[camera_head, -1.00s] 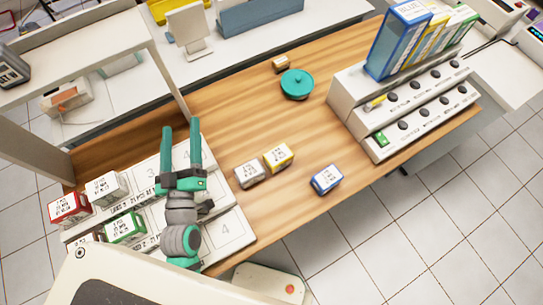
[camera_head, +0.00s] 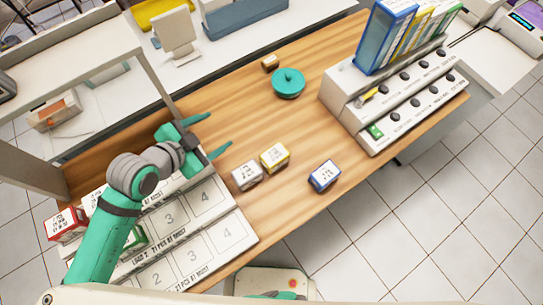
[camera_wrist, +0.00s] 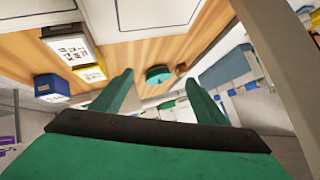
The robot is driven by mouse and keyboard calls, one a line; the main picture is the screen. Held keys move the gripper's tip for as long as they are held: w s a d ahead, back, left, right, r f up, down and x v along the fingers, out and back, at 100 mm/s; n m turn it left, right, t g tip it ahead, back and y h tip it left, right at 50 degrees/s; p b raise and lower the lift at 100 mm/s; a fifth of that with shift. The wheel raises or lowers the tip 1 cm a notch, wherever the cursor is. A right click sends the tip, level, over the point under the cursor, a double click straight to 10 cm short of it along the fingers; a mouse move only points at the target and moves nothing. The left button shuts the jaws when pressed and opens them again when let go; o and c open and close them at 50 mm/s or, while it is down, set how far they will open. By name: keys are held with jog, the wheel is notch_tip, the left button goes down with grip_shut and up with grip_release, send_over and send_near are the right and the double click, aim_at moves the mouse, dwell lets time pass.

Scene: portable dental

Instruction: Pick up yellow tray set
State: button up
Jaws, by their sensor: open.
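A small yellow and white box (camera_head: 274,157) with printed labels sits on the wooden table, close beside a grey and white box (camera_head: 247,175). In the wrist view the yellow box (camera_wrist: 91,73) is left of my fingers, partly behind the grey box (camera_wrist: 68,46). A blue and white box (camera_head: 324,175) stands apart to the right. My gripper (camera_head: 208,136) is open and empty above the table, left of the yellow box. Its two green fingers point right in the head view, and nothing is between them.
A numbered two-step rack (camera_head: 215,240) at left holds red-, white- and green-marked boxes. A teal lidded pot (camera_head: 288,82) and a small brown item (camera_head: 270,62) stand farther back. A stepped unit (camera_head: 345,95) with knobs and upright coloured folders is at right. A shelf post (camera_head: 155,75) rises at left.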

jog(key=d+m+g+y, duration=0.1)
jog(key=d+m+g, duration=0.2)
jog(key=d+m, duration=0.2)
jog(key=s+d+m+g+y, duration=0.1)
jog(key=d+m+g, duration=0.2)
jog(key=d+m, duration=0.2)
jog(key=d+m+g+y, duration=0.1)
jog(key=d+m+g, duration=0.2)
jog(key=d, duration=0.3)
jog(key=shift+s+m+y, duration=0.2)
jog(key=shift+m+y, duration=0.2)
jog(key=shift+m, duration=0.5)
jog(key=m, duration=0.1)
jog(key=y, duration=0.1)
send_over(275, 155)
notch_tip(275, 155, down, 4)
jog(key=shift+d+r, duration=0.1)
jog(key=shift+d, duration=0.05)
jog(key=shift+f, duration=3.05)
jog(key=c, duration=0.8)
jog(key=shift+c, duration=0.2)
